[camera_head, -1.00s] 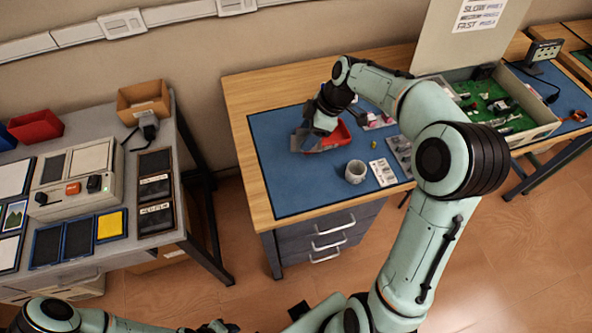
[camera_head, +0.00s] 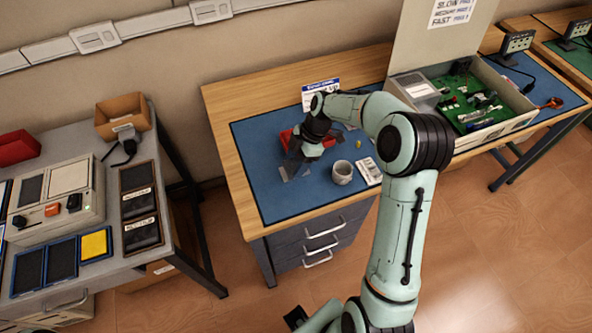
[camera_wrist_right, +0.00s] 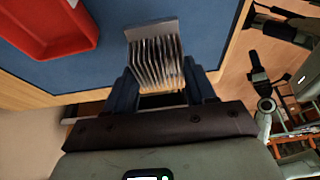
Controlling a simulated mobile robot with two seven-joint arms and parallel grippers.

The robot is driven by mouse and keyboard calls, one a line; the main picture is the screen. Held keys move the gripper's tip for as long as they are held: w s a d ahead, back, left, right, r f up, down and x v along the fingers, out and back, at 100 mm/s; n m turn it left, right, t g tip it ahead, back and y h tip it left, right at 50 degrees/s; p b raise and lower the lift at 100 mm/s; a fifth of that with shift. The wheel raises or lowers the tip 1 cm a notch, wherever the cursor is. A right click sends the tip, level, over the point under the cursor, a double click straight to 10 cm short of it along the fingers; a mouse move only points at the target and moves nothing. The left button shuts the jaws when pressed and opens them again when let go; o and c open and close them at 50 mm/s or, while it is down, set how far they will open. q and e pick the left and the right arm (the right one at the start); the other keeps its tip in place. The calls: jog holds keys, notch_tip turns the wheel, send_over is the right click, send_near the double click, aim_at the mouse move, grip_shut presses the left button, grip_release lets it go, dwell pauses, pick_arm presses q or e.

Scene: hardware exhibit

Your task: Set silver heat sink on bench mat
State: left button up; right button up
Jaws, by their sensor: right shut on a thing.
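The silver heat sink (camera_wrist_right: 155,52), a block of thin upright fins with a flat plate edge, shows in the right wrist view between the fingers of my right gripper (camera_wrist_right: 163,92). The gripper is shut on it. In the head view my right gripper (camera_head: 294,163) is over the blue bench mat (camera_head: 262,190), left of the white mug. The heat sink is hard to make out there. I cannot tell whether it touches the mat. My left gripper is not in view.
A red tray (camera_head: 286,138) lies on the mat close to my right gripper; it also shows in the wrist view (camera_wrist_right: 50,30). A white mug (camera_head: 342,172) and a pale card (camera_head: 369,171) are to the right. The mat's front left area is bare.

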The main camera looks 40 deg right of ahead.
jog(key=shift+f, duration=2.4)
jog(key=shift+f, duration=0.1)
jog(key=o, duration=0.8)
jog(key=v, duration=1.2)
